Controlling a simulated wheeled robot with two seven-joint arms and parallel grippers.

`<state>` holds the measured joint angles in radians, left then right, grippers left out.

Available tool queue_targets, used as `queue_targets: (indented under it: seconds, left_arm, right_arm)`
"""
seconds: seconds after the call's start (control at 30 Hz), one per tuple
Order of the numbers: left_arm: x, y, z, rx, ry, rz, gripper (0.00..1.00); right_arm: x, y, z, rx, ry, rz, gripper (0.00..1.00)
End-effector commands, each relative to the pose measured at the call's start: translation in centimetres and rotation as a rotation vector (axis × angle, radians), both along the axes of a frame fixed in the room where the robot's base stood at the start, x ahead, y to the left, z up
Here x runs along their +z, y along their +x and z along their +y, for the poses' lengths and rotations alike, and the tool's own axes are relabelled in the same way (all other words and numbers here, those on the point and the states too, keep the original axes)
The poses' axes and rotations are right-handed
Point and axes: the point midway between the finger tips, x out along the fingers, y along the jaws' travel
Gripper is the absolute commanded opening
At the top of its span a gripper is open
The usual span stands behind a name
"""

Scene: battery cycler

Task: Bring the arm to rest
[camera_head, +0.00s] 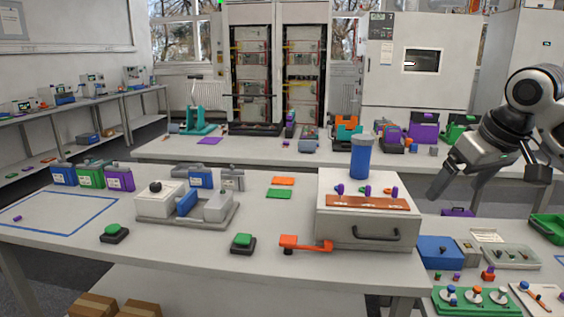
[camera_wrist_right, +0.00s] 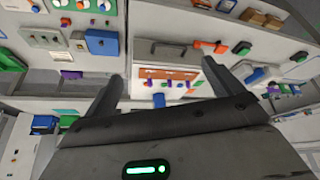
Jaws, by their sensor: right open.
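My right gripper (camera_head: 460,176) hangs in the air at the right of the head view, beyond the right end of the front table (camera_head: 270,262). Its arm comes in from the right edge. In the right wrist view, the two dark fingers of the right gripper (camera_wrist_right: 169,82) stand wide apart. No held object shows between them. The grey box (camera_head: 345,232) with a handle and a brown top strip (camera_head: 368,203) lies to the left of the gripper, apart from it. My left gripper is in neither view.
A blue cylinder (camera_head: 361,158) stands behind the grey box. A lower side table at right holds a blue box (camera_head: 438,251), a green tray (camera_head: 549,228) and a green board (camera_head: 470,306). A back table carries coloured devices, including a purple one (camera_head: 424,128). Tall cabinets stand behind it.

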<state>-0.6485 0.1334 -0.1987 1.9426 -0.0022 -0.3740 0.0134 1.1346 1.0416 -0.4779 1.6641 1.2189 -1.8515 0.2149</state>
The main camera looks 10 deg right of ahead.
Motion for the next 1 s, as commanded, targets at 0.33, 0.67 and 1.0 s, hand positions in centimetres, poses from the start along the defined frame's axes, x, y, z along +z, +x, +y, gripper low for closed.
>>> queue_targets:
  seconds: [0.33,0.67,1.0]
  left_arm:
    - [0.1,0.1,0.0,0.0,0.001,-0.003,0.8]
    - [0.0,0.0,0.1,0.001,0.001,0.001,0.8]
    - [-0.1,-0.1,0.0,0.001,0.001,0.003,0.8]
  right_arm:
    - [-12.8,4.2,6.5,0.104,0.017,-0.065,0.92]
    - [-32.8,-1.0,17.9,0.186,0.139,-0.235,0.92]
    - [-42.1,-15.5,23.4,0.111,0.162,-0.399,0.92]
